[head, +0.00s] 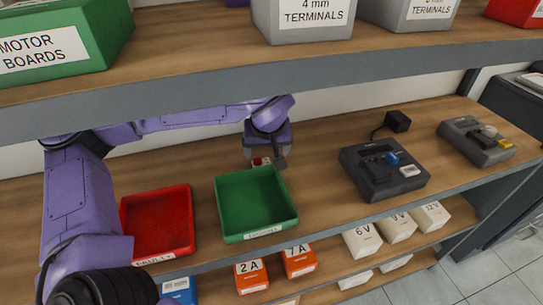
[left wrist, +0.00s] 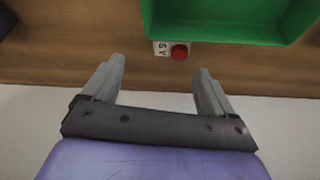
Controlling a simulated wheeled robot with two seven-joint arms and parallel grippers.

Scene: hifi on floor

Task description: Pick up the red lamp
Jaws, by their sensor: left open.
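The red lamp (left wrist: 179,52) is a small round red piece with a white lettered part (left wrist: 162,48) beside it. It sits on the wooden shelf right behind the green tray (head: 221,205). In the head view the lamp (head: 257,162) shows small under my left gripper (head: 266,160), partly hidden. My right gripper is not in view.
The green tray wall (left wrist: 225,38) stands close against the lamp. A red tray (head: 158,225) is to the left. Dark devices (head: 372,180) and a black adapter (head: 398,121) are to the right. An upper shelf edge (head: 330,72) runs above my arm.

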